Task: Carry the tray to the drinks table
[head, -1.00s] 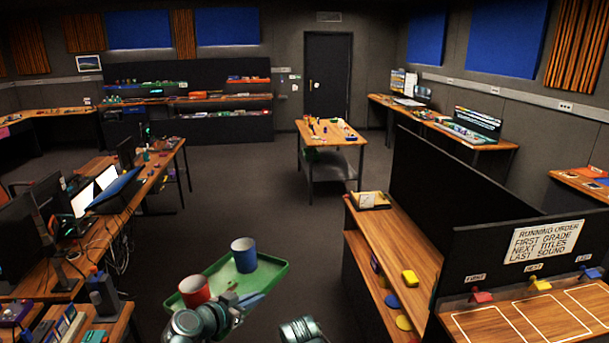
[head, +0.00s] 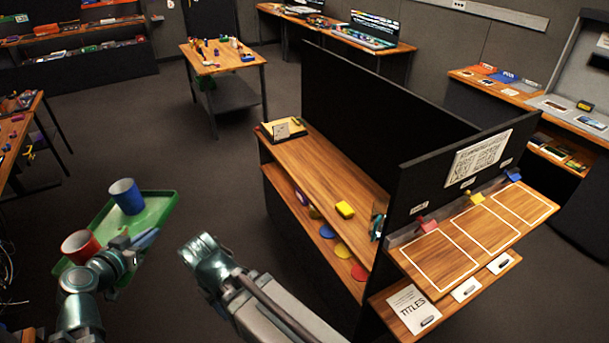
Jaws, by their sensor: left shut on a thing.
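The green tray (head: 154,212) is at the lower left of the head view, held up in front of me above the dark floor. A blue cup (head: 127,197) stands toward its far end and a red cup (head: 80,246) near its close end. My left gripper (head: 124,246) is shut on the tray's near edge, partly hiding it. My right gripper (head: 201,250) is right of the tray, apart from it; its jaws do not show clearly. A wooden table (head: 208,66) with several small coloured items stands farther back; I cannot tell whether it is the drinks table.
A wooden shelf unit (head: 330,176) with a black partition (head: 345,105) stands to the right. A counter with white outlined areas (head: 437,254) is at the lower right. A desk (head: 20,125) is at the left edge. Open floor (head: 120,120) lies between the tray and the far table.

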